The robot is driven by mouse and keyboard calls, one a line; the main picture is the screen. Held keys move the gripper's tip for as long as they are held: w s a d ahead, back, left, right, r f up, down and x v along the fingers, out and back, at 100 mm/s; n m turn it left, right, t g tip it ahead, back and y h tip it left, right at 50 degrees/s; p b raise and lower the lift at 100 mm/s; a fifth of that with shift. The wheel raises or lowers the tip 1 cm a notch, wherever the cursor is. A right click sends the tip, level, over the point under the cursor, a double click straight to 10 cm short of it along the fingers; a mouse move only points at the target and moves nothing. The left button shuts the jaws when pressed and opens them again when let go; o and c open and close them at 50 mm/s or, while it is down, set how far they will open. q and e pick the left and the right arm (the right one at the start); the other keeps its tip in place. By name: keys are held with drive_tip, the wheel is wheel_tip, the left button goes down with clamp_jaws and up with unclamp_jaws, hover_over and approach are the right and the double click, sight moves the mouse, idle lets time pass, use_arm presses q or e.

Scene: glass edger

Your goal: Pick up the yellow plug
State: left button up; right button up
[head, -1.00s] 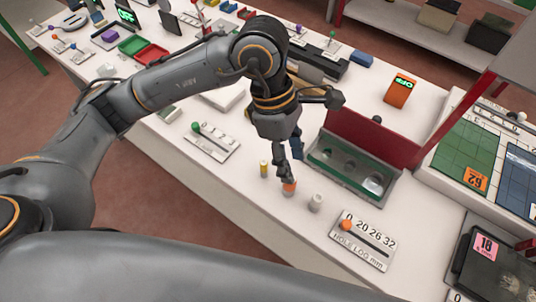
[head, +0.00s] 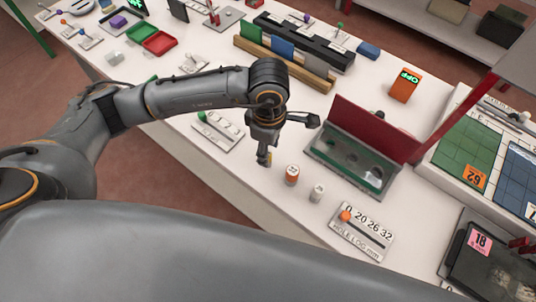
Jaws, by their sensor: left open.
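The yellow plug (head: 268,160) stands on the white table, mostly hidden behind my left gripper's fingers; only a sliver of yellow shows. My left gripper (head: 264,158) points down at the plug, open, with its fingertips right at it. I cannot tell whether they touch it. An orange plug (head: 292,175) and a pale grey plug (head: 317,193) stand upright in a row to the right of it. My right gripper is not in view.
An open red-lidded case (head: 340,178) with a green edge lies right of the plugs. A hole log plate (head: 361,232) lies in front. A slider plate with a green knob (head: 219,131) is at left. Table around the plugs is mostly clear.

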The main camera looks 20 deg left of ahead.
use_arm(q)
wheel_tip(320, 180, down, 2)
drive_tip(key=shift+a+f+p, duration=0.15)
drive_tip(key=shift+f+p, duration=0.05)
drive_tip(key=shift+p, duration=0.15)
drive_tip(key=shift+w+f, duration=0.1)
drive_tip(key=shift+f, duration=0.4)
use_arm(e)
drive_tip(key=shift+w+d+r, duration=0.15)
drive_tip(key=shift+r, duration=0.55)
use_arm(q)
drive_tip(key=shift+c, duration=0.2)
clamp_jaws()
drive_tip(key=shift+r, duration=0.1)
drive_tip(key=shift+r+b, duration=0.5)
drive_tip(key=shift+b, duration=0.05)
drive_tip(key=s+d+r+b, duration=0.4)
drive_tip(key=s+d+r, duration=0.5)
drive_tip(key=r, duration=0.3)
drive_tip(key=shift+s+b, duration=0.35)
drive_tip(key=shift+s, duration=0.55)
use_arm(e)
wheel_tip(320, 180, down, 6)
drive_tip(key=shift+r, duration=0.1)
